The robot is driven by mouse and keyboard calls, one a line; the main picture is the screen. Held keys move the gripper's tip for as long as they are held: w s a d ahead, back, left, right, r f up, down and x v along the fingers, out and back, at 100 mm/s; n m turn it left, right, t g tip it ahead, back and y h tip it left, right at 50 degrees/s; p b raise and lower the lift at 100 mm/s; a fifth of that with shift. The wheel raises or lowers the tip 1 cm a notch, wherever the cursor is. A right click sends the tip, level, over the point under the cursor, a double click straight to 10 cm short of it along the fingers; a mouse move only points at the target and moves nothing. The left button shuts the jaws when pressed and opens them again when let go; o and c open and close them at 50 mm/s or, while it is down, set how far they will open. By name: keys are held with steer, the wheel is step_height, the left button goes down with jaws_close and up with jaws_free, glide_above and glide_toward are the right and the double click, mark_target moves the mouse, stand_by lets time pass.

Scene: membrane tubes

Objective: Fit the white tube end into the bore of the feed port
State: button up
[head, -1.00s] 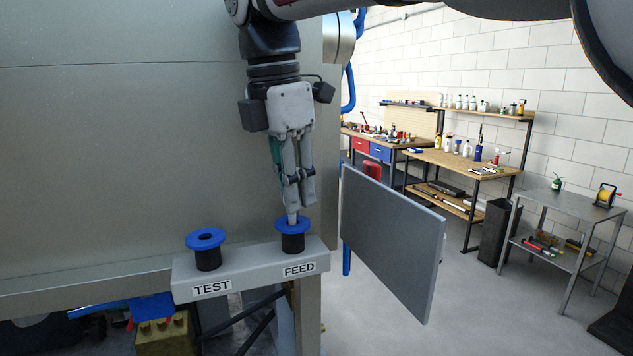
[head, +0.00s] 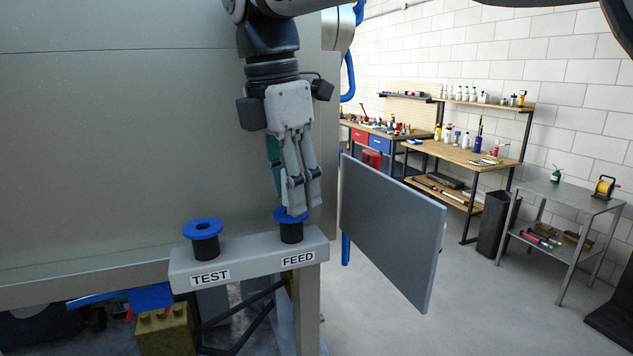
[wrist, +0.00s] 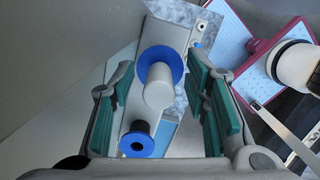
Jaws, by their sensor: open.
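The feed port (head: 292,233) is a black cylinder with a blue flange, on a grey bracket above the label FEED. My gripper (head: 303,206) points down over it, and its fingers cover part of the flange in the head view. In the wrist view, the white tube (wrist: 158,88) stands up from the blue flange (wrist: 160,58) of this port, between my green finger pads. The pads are open, with a gap to the tube on both sides. The flange hides the tube's lower end, so I cannot tell how deep it sits.
The test port (head: 203,240), with blue flange and empty bore, stands left on the same bracket (head: 245,262). A large grey panel (head: 120,130) rises behind. A grey plate (head: 390,225) stands right. Workbenches (head: 460,160) are farther back, with open floor before them.

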steer(key=shift+r, duration=0.1)
step_height(320, 180, up, 12)
steer(key=s+a, duration=0.1)
steer(key=shift+s+a+f, duration=0.15)
steer(key=shift+a+f, duration=0.05)
stand_by(0.3)
steer(key=shift+s, duration=0.15)
